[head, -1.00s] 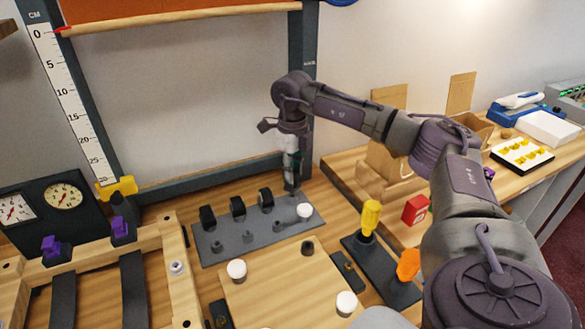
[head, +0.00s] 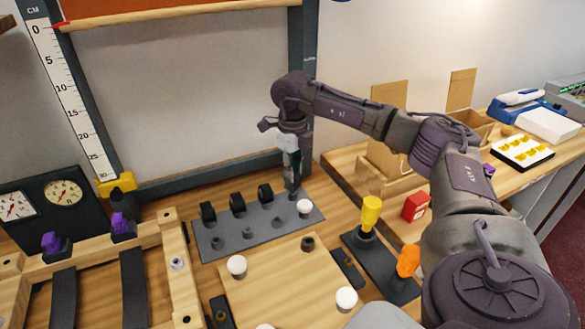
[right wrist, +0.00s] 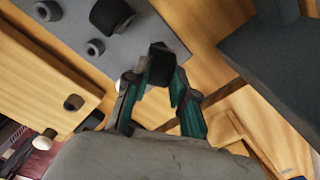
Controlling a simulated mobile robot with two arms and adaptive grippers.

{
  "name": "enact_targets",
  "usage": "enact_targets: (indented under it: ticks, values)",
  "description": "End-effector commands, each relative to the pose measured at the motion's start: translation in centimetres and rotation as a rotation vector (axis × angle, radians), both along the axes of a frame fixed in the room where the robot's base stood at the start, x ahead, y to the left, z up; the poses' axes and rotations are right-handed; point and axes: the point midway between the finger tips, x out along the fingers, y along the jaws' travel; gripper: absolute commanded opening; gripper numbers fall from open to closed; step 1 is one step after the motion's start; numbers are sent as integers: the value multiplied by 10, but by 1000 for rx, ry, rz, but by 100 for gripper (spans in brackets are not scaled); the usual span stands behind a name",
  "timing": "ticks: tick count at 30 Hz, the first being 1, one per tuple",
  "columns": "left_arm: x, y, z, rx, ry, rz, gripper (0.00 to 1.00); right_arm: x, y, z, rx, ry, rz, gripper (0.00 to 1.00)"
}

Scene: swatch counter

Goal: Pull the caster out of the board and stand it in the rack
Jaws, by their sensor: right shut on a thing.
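The grey rack plate (head: 215,252) lies behind the wooden board (head: 270,295). Black wheeled casters (head: 237,204) stand in its back row, and small grey sockets (head: 248,232) line its front row. My right gripper (head: 294,190) points down at the plate's back right corner. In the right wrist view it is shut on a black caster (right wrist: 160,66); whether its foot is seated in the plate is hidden. The wooden board has white-capped pieces (head: 237,266) and a dark, empty-looking socket (head: 307,243). My left gripper is not in view.
The dark frame post (head: 302,90) rises close behind. Yellow (head: 371,212) and orange (head: 408,262) handled tools stand to the right. A wooden frame (head: 180,270) lies left.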

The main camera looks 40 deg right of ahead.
Motion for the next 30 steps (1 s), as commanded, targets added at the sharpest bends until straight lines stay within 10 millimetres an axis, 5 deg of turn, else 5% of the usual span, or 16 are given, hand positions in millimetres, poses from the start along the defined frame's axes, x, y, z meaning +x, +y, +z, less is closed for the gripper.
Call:
enact_targets:
  ticks: [30]
  values:
    - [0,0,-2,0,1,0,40,0,0,-14,1,0,0,0]
